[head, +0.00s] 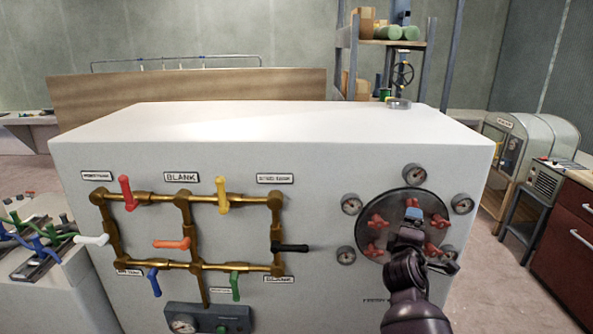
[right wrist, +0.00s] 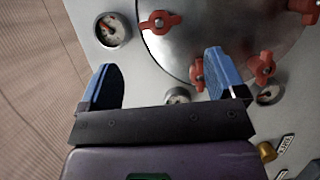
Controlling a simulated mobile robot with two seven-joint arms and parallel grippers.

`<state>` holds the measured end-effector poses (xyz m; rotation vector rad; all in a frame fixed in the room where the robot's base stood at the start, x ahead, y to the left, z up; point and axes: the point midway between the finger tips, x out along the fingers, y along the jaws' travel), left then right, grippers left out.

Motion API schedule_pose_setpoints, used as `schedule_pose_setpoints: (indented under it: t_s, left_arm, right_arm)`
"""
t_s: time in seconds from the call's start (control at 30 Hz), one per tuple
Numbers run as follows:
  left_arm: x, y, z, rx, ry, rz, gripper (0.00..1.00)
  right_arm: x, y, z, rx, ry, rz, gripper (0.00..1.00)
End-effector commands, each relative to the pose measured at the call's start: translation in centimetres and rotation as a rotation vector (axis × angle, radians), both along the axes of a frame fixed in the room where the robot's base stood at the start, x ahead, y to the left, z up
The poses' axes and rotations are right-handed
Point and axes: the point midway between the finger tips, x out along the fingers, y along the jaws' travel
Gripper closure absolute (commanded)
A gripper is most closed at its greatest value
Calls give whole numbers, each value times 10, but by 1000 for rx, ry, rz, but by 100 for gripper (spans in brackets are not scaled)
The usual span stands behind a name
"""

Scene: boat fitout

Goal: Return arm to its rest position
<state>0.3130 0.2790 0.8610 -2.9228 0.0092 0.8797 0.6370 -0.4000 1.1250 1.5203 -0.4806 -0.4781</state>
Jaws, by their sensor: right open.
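My right arm comes in from the bottom right of the head view. Its gripper (head: 413,214) is in front of the round metal hatch plate (head: 388,208) on the white cabinet. In the right wrist view my right gripper (right wrist: 163,72) has its two blue fingers wide apart with nothing between them. The same plate (right wrist: 205,45) shows past the fingers, with red wing knobs (right wrist: 160,22) around its rim. I cannot tell whether the gripper touches anything. My left gripper is not in view.
The white cabinet (head: 260,125) carries brass pipes (head: 150,198) with coloured lever handles at left. Several gauges (head: 412,173) surround the plate. A bench with a red-fronted cabinet (head: 575,235) stands at right. A shelf rack (head: 390,43) stands behind. Floor shows between cabinet and bench.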

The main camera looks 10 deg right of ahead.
Motion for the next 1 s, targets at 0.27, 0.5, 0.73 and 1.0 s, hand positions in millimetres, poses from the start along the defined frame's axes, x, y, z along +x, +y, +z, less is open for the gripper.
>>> schedule_pose_setpoints:
  t_s: [0.27,0.5,0.73,1.0]
  left_arm:
    - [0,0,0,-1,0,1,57]
    - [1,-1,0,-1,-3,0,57]
    - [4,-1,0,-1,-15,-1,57]
    - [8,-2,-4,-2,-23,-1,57]
  right_arm:
    - [4,11,6,254,-174,62,11]
    - [1,48,8,627,-365,223,11]
    - [-38,78,-43,976,-400,321,11]
    - [-125,111,-137,1337,-307,315,11]
